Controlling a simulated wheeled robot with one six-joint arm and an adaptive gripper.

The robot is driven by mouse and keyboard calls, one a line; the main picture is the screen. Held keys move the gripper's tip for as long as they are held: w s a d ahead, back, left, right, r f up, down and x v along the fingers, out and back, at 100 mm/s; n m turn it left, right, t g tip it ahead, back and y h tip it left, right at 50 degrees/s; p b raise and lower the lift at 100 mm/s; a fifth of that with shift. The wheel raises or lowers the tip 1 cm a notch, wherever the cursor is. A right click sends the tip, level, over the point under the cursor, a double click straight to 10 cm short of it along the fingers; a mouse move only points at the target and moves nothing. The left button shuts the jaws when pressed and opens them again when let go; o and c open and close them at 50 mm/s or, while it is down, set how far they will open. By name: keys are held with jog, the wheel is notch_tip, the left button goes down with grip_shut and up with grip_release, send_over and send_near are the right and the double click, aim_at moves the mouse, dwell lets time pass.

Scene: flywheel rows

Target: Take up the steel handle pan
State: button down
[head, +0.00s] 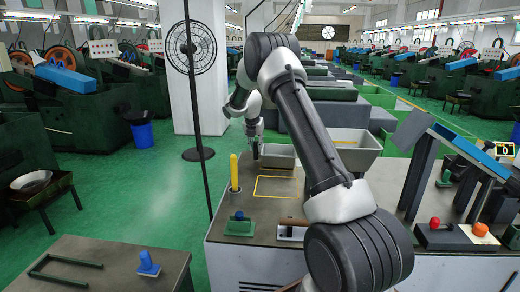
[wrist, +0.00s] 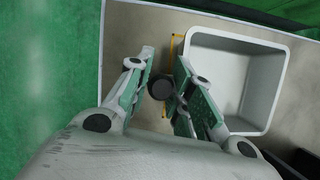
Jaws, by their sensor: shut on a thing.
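My gripper (wrist: 165,58) points down over the workbench, its green-padded fingers either side of a dark round-ended piece (wrist: 161,88). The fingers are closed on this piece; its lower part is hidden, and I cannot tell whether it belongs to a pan. A light grey open pan (wrist: 280,88) with a raised rim is just right of the fingers in the wrist view and looks empty. No steel handle shows clearly.
A yellow outline (head: 256,187) marks the bench top. A yellow rod (head: 234,170) stands in a holder at the bench's left edge. Green floor is open left of the bench.

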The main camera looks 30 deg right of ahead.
notch_tip(320, 180, up, 28)
jog(key=shift+f, duration=0.25)
jog(key=c, duration=1.8)
grip_release()
grip_shut()
